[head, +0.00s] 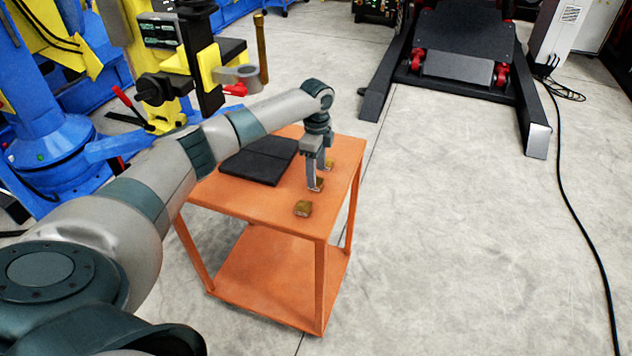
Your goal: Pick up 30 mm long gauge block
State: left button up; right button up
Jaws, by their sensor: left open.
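Three small brownish-gold blocks stand in a row near the right edge of an orange table (225,202). The nearest block (303,208) is clear of my gripper and fully visible. The middle block (319,185) is right at my left gripper's fingertips, and the far block (329,165) is just behind them. Their lengths are too small to read, so I cannot tell which one is 30 mm. My left gripper (318,178) is open and points down over the row. I cannot tell whether its fingers touch the middle block. My right gripper is out of view.
A flat black case or mat (258,161) lies on the table left of the blocks. A yellow and black machine with a brass-coloured rod (262,48) stands behind the table. The floor on the right is open, with a black cable (575,215) across it.

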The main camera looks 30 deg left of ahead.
pick_arm(q)
notch_tip(320, 180, down, 3)
jog(key=shift+s+r+p, duration=0.1)
jog(key=shift+s+p, duration=0.05)
jog(key=shift+p, duration=0.3)
jog(key=shift+f, duration=0.25)
grip_shut()
jog(key=shift+r, duration=0.1)
jog(key=shift+r+b, duration=0.35)
jog(key=shift+r, duration=0.1)
jog(key=r, duration=0.1)
jog(key=r+b, duration=0.1)
jog(key=r, duration=0.1)
jog(key=shift+d+r, duration=0.1)
jog(key=shift+d, duration=0.2)
jog(key=s+d+r+b, duration=0.3)
jog(key=s+d+r, duration=0.3)
jog(key=d, duration=0.3)
jog(key=shift+d+r, duration=0.2)
jog(key=shift+r, duration=0.25)
